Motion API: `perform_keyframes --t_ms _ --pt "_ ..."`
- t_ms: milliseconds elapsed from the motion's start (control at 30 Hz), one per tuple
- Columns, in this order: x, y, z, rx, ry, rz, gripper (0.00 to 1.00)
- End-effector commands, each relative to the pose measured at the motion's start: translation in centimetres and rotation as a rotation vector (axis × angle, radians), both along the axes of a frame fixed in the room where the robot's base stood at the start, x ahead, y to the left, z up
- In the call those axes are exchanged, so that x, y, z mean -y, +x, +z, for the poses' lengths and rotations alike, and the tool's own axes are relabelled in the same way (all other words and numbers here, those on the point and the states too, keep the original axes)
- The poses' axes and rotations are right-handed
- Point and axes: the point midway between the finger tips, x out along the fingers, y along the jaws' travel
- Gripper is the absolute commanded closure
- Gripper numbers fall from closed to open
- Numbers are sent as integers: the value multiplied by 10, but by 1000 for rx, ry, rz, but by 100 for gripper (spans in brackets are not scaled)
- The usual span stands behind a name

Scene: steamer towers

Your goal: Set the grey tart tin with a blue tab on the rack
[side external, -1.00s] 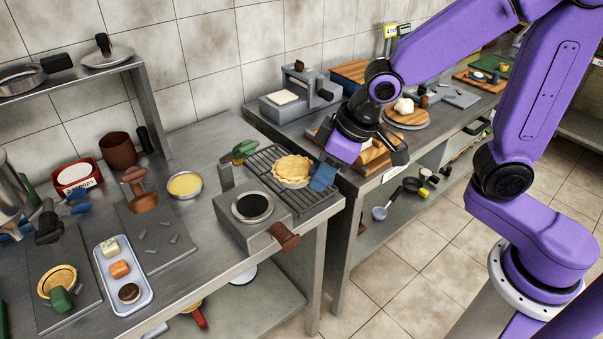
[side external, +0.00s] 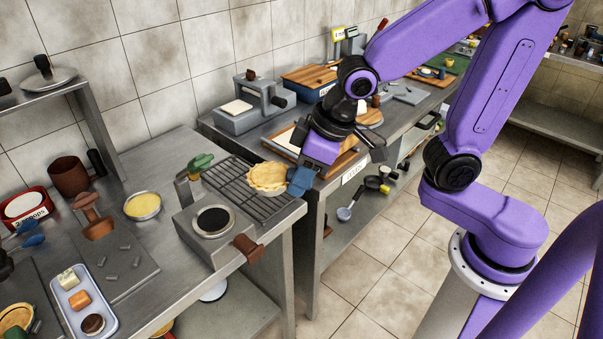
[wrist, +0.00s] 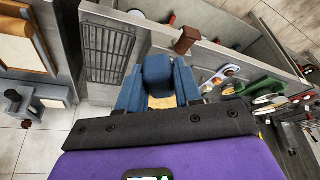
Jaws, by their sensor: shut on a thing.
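A golden tart (side external: 267,177) with a crimped rim shows at my gripper's fingertips in the side view. My gripper (side external: 301,180) is shut on its blue tab, which shows between the two blue fingers in the wrist view (wrist: 158,70). The grey of the tin is hard to make out. The dark wire rack (side external: 238,186) lies beneath and left of the tart, and also shows at upper left in the wrist view (wrist: 108,50). The tart overlaps the rack's right part in the side view; I cannot tell whether it touches the bars.
A grey burner box with a brown handle (side external: 248,249) stands in front of the rack, and a green-handled item (side external: 200,162) at its left. A yellow-filled bowl (side external: 142,206) and a tray of small cakes (side external: 84,301) are farther left. A grey press (side external: 250,102) stands behind.

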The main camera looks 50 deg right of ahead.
Motion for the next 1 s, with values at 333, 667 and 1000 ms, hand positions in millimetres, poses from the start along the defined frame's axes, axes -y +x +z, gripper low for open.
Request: perform_keyframes --t_ms 333,667,1000 --pt "0 1 0 1 1 -1 100" --pt "-1 46 -8 -22 -3 4 100" --pt "18 131 -40 -30 3 9 100"
